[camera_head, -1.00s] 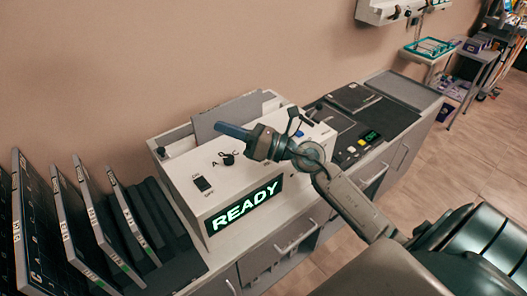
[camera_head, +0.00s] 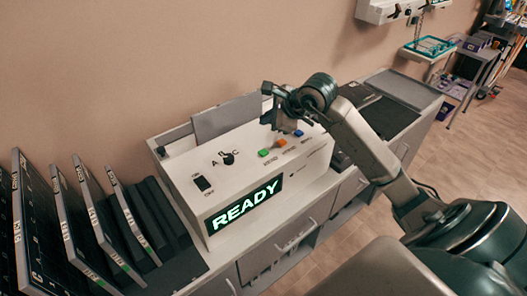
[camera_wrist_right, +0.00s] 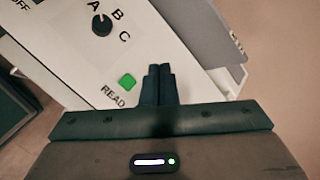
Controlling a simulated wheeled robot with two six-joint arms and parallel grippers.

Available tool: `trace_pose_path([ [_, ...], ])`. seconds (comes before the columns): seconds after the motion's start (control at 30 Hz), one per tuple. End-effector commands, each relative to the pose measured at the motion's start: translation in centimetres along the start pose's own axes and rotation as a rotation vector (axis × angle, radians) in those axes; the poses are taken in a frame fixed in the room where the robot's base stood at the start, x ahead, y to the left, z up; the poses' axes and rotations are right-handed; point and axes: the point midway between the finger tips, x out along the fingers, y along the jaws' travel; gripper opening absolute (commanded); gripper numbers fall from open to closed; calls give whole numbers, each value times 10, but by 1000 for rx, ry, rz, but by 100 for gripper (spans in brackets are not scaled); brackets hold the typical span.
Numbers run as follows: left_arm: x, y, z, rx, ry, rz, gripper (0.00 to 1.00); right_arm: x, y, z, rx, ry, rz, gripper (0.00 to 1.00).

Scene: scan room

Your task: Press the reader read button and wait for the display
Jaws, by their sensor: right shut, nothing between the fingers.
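The white reader (camera_head: 215,170) stands on the counter, and its display (camera_head: 246,205) shows READY in white-green letters. Its green button (camera_head: 264,153) is in view on the sloped top; in the right wrist view the green button (camera_wrist_right: 128,82) has the label READ beside it. My right gripper (camera_head: 272,122) is above the panel, behind the green button in the head view. In the right wrist view its fingers (camera_wrist_right: 158,85) are together, empty, to the right of the button and apart from it in the picture. My left gripper is not in view.
An orange button (camera_head: 280,143) and a blue button (camera_head: 298,133) sit along the same row. A rotary knob (camera_head: 227,158) and an ON/OFF switch (camera_head: 203,184) are to the left. Upright dark plates (camera_head: 85,220) stand at left. A dark device (camera_head: 365,105) lies behind my arm.

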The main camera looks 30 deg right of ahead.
Motion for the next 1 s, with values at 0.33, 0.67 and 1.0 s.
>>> trace_pose_path([
  [0.33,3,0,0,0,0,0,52,4,4,-3,1,-2,2,0],
  [0.67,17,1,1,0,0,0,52,30,23,-22,3,-2,4,0],
  [1.0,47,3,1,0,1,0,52,61,45,-43,1,-3,1,0],
])
